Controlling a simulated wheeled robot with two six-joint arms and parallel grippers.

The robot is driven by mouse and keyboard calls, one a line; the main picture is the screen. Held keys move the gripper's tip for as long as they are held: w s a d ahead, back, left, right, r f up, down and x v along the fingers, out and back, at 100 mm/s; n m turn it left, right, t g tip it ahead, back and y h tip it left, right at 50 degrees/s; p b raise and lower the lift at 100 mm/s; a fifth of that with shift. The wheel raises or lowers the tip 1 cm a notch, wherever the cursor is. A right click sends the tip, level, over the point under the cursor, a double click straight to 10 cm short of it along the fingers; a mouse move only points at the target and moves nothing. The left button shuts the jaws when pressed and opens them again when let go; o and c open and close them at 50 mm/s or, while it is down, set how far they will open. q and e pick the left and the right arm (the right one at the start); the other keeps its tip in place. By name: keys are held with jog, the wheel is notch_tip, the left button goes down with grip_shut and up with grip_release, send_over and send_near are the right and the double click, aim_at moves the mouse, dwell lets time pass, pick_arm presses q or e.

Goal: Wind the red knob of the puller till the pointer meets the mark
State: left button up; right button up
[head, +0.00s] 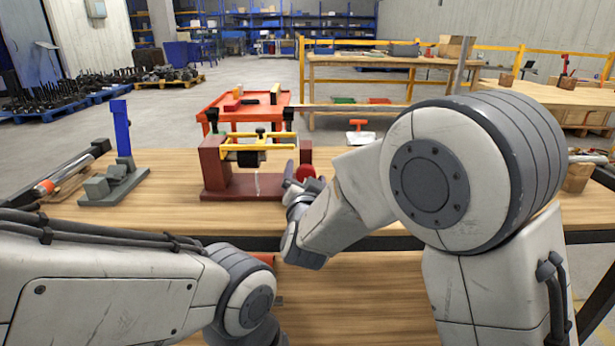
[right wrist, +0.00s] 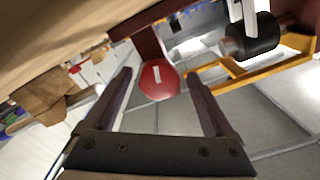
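The puller (head: 215,170) is a dark red frame with two uprights, yellow rails and a dark block (head: 250,159) between them. A pale line (head: 257,184) shows on its base; I cannot tell how the pointer stands to the mark. The red knob (head: 307,172) is at its right end, partly hidden by my right gripper (head: 295,174). In the right wrist view, the knob (right wrist: 158,80) is a red disc with a white stripe, between and just beyond the tips of my open right gripper (right wrist: 160,74). No contact shows. My left gripper is out of view.
A grey fixture with a blue post (head: 122,130) stands left of the puller. A red-handled item (head: 358,134) stands behind right. A red cart (head: 215,113) and yellow rails lie beyond the wooden table (head: 175,218). The table front is clear between my arms.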

jog(key=s+p, duration=0.1)
jog(key=s, duration=0.9)
jog(key=shift+s, duration=0.25)
